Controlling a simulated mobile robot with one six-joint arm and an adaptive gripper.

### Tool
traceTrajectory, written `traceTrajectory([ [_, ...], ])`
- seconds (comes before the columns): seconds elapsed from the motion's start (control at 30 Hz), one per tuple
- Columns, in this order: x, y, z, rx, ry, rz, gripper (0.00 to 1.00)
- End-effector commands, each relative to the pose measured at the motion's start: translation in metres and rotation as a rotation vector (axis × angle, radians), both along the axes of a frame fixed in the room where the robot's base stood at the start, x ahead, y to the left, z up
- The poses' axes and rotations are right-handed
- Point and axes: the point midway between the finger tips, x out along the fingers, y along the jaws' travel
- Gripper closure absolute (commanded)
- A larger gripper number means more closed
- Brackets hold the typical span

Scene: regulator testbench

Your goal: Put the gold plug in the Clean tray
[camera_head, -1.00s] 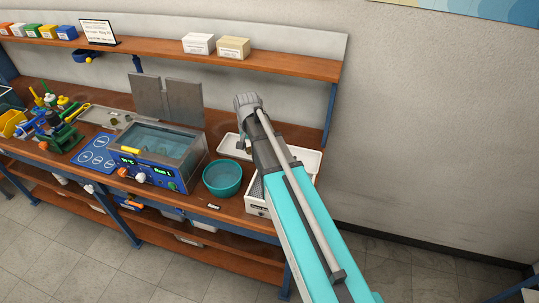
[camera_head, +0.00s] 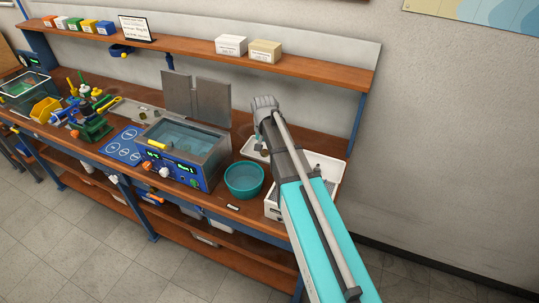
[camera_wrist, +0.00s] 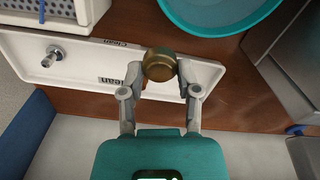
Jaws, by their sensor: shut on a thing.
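The gold plug (camera_wrist: 160,62) is a short brass-coloured cylinder, pinched between the fingertips of my gripper (camera_wrist: 160,76). In the wrist view it appears over the right part of the long white Clean tray (camera_wrist: 75,72), overlapping its far rim; its height above the tray is hard to tell. The tray bears "Clean" labels, and a small silver fitting (camera_wrist: 52,56) lies in its left part. In the head view the white tray (camera_head: 330,166) stands at the bench's right end, partly hidden by my arm. My gripper (camera_head: 262,148) is small there, and the plug is not clearly visible.
A teal bowl (camera_head: 244,181) stands just in front of the tray, and a metal bath (camera_head: 185,150) is left of it. A white perforated basket (camera_wrist: 45,8) adjoins the tray. A shelf (camera_head: 200,50) with boxes runs above. The wall lies behind.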

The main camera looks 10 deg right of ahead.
Motion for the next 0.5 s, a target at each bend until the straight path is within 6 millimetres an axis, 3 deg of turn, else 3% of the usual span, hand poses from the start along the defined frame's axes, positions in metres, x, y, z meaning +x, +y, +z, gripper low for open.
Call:
traceTrajectory([
  [0.03, 0.013, -0.002, -0.008, 0.0, 0.0, -0.001, 1.0],
  [0.33, 0.065, -0.012, -0.032, 0.0, 0.0, -0.001, 1.0],
  [0.5, 0.076, -0.014, -0.049, 0.0, 0.0, -0.001, 1.0],
])
